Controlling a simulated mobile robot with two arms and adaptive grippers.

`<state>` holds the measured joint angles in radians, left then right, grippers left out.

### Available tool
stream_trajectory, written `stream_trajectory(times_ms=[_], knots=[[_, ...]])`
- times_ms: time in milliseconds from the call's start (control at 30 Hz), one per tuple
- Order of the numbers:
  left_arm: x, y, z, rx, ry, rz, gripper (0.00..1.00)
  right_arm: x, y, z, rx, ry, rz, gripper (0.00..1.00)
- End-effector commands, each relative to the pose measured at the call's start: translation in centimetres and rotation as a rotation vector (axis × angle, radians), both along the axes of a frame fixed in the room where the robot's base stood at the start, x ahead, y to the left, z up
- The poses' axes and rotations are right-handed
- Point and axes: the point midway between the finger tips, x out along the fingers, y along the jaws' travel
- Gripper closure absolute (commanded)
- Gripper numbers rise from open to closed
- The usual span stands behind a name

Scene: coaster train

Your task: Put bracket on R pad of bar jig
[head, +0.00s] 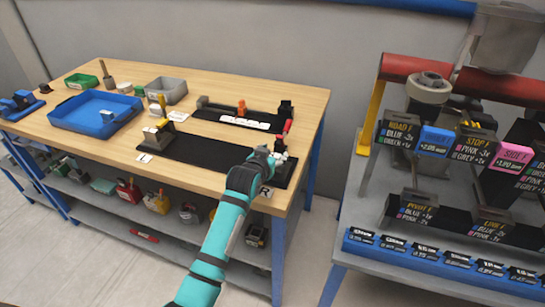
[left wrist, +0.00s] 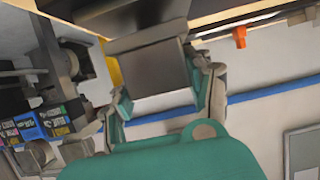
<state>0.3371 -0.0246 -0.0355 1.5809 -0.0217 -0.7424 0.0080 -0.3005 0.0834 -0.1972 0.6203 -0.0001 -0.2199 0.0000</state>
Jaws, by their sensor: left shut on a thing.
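The bar jig (head: 205,151) is a long black plate along the table's front edge. It has a yellow clamp (head: 160,128) at its left end, by an L card (head: 145,158). At its right end is a dark clamp with a red handle (head: 287,127), by an R card (head: 266,191). My left gripper (head: 274,157) is over this right end and hides much of the R pad. In the left wrist view it is shut on a grey block-like part, seemingly the bracket (left wrist: 150,68). I cannot tell whether the bracket touches the pad. My right gripper is not in view.
A second black fixture (head: 235,118) lies behind the bar jig. A blue tray (head: 70,124), a green bin (head: 82,81) and a grey bin (head: 166,86) stand on the left. A rack with price cards (head: 433,140) stands right, across a floor gap.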

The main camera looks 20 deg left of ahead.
Motion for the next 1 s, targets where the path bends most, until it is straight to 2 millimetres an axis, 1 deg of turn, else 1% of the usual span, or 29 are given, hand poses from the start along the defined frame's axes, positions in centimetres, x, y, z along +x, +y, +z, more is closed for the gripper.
stream_trajectory(times_ms=[33,133,467,500,667,700,900,1000], knots=[[0.0,0.0,-0.4,-0.001,-0.002,0.000,1.00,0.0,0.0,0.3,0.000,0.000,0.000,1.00],[0.1,0.0,-1.1,0.000,-0.005,0.000,1.00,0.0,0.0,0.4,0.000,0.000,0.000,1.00],[0.0,0.0,-1.4,-0.002,-0.007,-0.001,1.00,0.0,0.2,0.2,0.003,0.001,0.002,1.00],[0.0,0.0,-1.7,-0.001,-0.002,-0.001,0.47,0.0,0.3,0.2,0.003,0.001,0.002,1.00],[0.0,0.0,-1.6,-0.001,-0.002,-0.001,0.26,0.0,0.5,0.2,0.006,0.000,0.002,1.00],[0.0,0.0,-1.6,-0.001,-0.002,-0.001,0.24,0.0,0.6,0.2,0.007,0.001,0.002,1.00],[0.0,0.0,-1.6,-0.001,-0.002,0.000,0.24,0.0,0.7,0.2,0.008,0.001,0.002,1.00],[0.0,0.0,-1.3,-0.001,-0.002,0.000,0.24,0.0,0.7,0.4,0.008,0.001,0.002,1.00]])
